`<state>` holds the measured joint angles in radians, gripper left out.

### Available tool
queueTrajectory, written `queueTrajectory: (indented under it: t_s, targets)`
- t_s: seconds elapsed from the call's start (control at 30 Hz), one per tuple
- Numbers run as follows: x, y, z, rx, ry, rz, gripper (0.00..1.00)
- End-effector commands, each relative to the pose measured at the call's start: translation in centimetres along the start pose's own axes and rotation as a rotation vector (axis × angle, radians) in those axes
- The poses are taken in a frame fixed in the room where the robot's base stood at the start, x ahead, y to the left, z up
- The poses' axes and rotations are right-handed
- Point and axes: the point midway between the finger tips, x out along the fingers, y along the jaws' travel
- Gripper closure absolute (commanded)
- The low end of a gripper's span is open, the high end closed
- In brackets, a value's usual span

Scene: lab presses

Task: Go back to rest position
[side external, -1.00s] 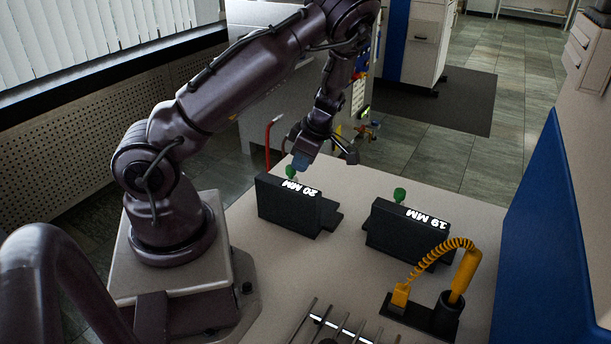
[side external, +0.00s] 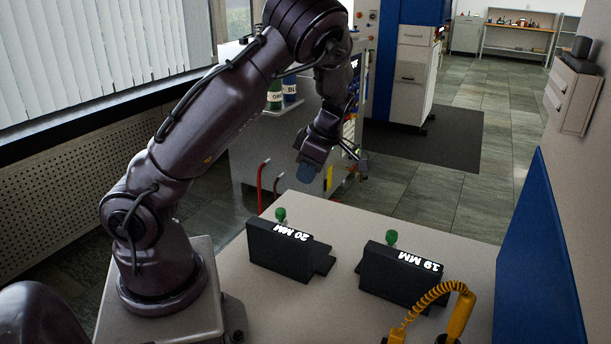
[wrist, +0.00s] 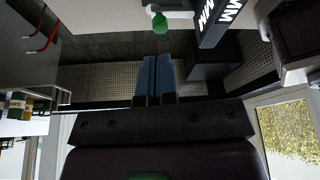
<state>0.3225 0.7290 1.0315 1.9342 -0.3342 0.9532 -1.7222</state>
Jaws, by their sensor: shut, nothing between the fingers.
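My gripper (side external: 307,175) hangs above the far edge of the table in the side external view, up and to the right of the 20 MM block. Its blue fingers are shut together and empty; the wrist view shows the fingertips (wrist: 155,62) side by side. The dark 20 MM block (side external: 280,252) with a green knob (side external: 281,214) stands upright on the table (side external: 330,310). The matching 19 MM block (side external: 400,277) stands to its right. In the wrist view, a green knob (wrist: 159,23) and a block with white lettering (wrist: 208,25) show beyond the fingers.
A yellow coiled cable (side external: 455,315) stands at the front right of the table. A blue panel (side external: 545,260) borders the right side. Red handles (side external: 262,185) and a machine stand behind the table. The space around my raised gripper looks free.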

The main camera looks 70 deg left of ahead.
Motion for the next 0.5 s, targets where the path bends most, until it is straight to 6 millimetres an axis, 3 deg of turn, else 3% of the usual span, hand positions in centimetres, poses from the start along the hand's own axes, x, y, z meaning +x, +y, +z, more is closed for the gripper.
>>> queueTrajectory:
  t_s: [0.17, 0.27, 0.37, 0.5]
  targets:
    - [0.0, 0.0, 0.0, 0.037, 0.0, 0.0, 1.0]
    - [0.1, 0.0, -0.1, 0.152, 0.005, 0.002, 1.0]
    - [0.8, -0.9, -0.2, 0.348, 0.02, -0.022, 1.0]
    - [0.8, -3.6, 0.8, 0.714, -0.046, -0.057, 1.0]
